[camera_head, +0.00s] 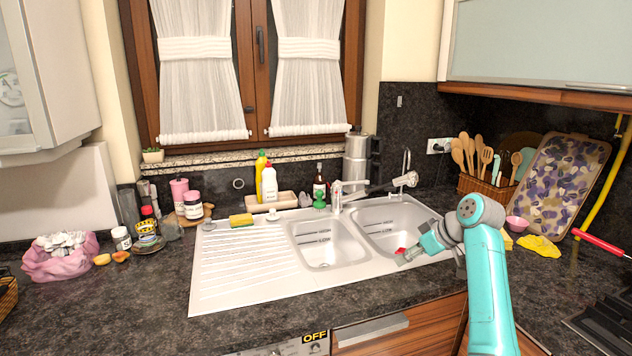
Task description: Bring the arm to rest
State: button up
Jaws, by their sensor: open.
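My arm rises from the bottom right and bends to the left at its top joint. My gripper (408,253) is over the front edge of the right basin of the white sink (240,280). It is open, and its fingers are small in this view. A small red thing (401,251) shows at the fingertips; I cannot tell whether it is part of the gripper or lies behind it.
Bottles (269,183) and a tap (337,196) stand behind the sink. A utensil basket (484,190), a patterned tray (562,182) and a yellow cloth (539,246) are at the right. A pink bag (60,262) sits at the left. The drainboard is mostly clear.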

jog(key=s+a+f+m+t+h, duration=0.15)
jog(key=s+f, duration=0.35)
jog(key=f, duration=0.8)
jog(key=s+a+f+m+t, duration=0.1)
jog(key=s+f+m, duration=0.3)
jog(key=f, duration=0.8)
jog(key=s+a+f+m+t+h, duration=0.1)
jog(key=s+f, duration=0.5)
jog(key=s, duration=0.3)
jog(key=s+a+f+t+h, duration=0.1)
jog(key=s+f, duration=0.5)
jog(key=s, duration=0.4)
jog(key=s+r+m+t+h, duration=0.2)
jog(key=s, duration=2.1)
jog(key=s+r+t, duration=0.2)
jog(key=s+r, duration=1.4)
jog(key=r, duration=0.1)
jog(key=shift+s+a, duration=0.35)
jog(key=shift+a, duration=0.05)
